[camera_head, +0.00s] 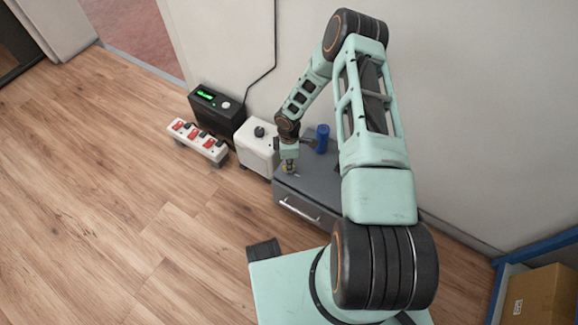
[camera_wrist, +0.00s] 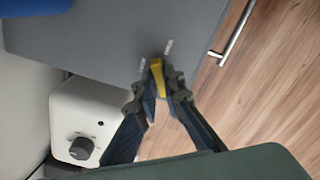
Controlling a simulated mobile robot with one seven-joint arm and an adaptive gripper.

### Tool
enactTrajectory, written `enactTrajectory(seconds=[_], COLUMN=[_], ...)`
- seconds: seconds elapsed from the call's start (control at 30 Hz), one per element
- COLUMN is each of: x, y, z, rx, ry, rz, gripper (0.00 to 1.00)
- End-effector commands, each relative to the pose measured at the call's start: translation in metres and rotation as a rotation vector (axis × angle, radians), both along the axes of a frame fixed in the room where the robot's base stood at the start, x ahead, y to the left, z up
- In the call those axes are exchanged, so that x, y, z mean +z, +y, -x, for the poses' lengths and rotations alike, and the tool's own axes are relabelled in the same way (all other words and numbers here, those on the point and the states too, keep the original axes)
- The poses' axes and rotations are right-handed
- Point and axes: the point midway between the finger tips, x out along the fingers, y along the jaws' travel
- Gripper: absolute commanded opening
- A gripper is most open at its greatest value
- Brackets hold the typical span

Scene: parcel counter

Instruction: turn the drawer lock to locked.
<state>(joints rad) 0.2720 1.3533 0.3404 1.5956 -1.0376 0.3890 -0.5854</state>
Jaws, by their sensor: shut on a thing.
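The grey drawer cabinet (camera_head: 322,190) stands against the wall; its top also shows in the wrist view (camera_wrist: 100,35). The drawer lock is a yellow knob (camera_wrist: 158,78) on the cabinet top, near its front edge. My gripper (camera_wrist: 157,88) is shut on this knob, with a dark finger on each side of it. Two small pale marks (camera_wrist: 168,47) lie on the cabinet top beside the knob; their lettering is too small to read. In the head view my gripper (camera_head: 289,165) points down at the cabinet top and hides much of the knob.
The drawer has a metal bar handle (camera_wrist: 234,35). A white box with a dark dial (camera_head: 257,147) stands left of the cabinet. Beyond are a black unit with a green display (camera_head: 216,108) and a power strip (camera_head: 198,140). A blue object (camera_head: 322,138) stands on the cabinet.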

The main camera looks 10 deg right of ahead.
Motion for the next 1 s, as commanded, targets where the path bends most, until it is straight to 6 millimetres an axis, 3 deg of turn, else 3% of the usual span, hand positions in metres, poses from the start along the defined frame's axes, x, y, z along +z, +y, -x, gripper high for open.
enactTrajectory(seconds=[0.7,1.0], x=[0.0000,0.0002], y=[0.0006,0.0005], z=[-0.0001,0.0000], rx=[0.667,0.864], ry=[-0.001,-0.001], rz=[-0.002,-0.002], gripper=[0.00,0.00])
